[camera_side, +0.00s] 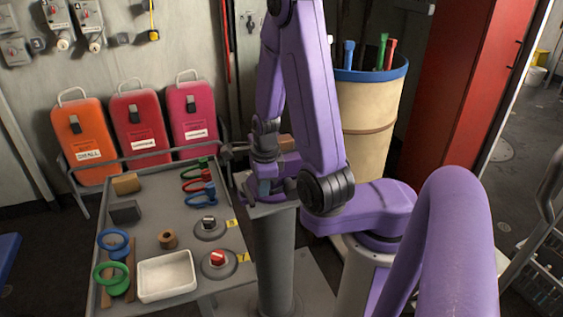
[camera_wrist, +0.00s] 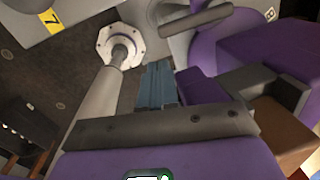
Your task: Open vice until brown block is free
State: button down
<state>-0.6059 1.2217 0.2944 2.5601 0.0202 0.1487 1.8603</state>
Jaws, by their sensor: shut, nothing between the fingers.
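The vice (camera_side: 287,163) is purple and stands on a grey pedestal (camera_side: 274,250) right of the tray table. The brown block (camera_side: 286,143) shows at the vice's top, partly behind my arm. In the wrist view the brown block (camera_wrist: 284,132) is at the right, beside purple vice parts (camera_wrist: 270,70). A grey bar (camera_wrist: 196,21), which looks like the vice handle, crosses the top of that view. My gripper (camera_side: 264,188) is at the vice's near left side. Its bluish fingers (camera_wrist: 158,84) are shut and empty, below the bar in the picture. Whether they touch the vice I cannot tell.
The tray table (camera_side: 150,225) left of the vice holds rings, clips, two knobs and a white tray (camera_side: 166,276). A large tan bin (camera_side: 366,118) stands behind my arm. Several coloured cases (camera_side: 138,125) lean on the wall.

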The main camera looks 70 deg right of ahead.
jog(key=w+a+r+n+g+h, duration=0.1)
jog(key=a+r+n+g+h, duration=0.15)
jog(key=r+n, duration=0.55)
jog(key=w+a+r+n+g+h, duration=0.15)
jog(key=a+r+n, duration=0.25)
jog(key=n, duration=0.8)
jog(key=shift+h, duration=0.3)
jog(key=x, duration=1.4)
jog(key=shift+f+h, duration=0.15)
jog(key=shift+h, duration=0.25)
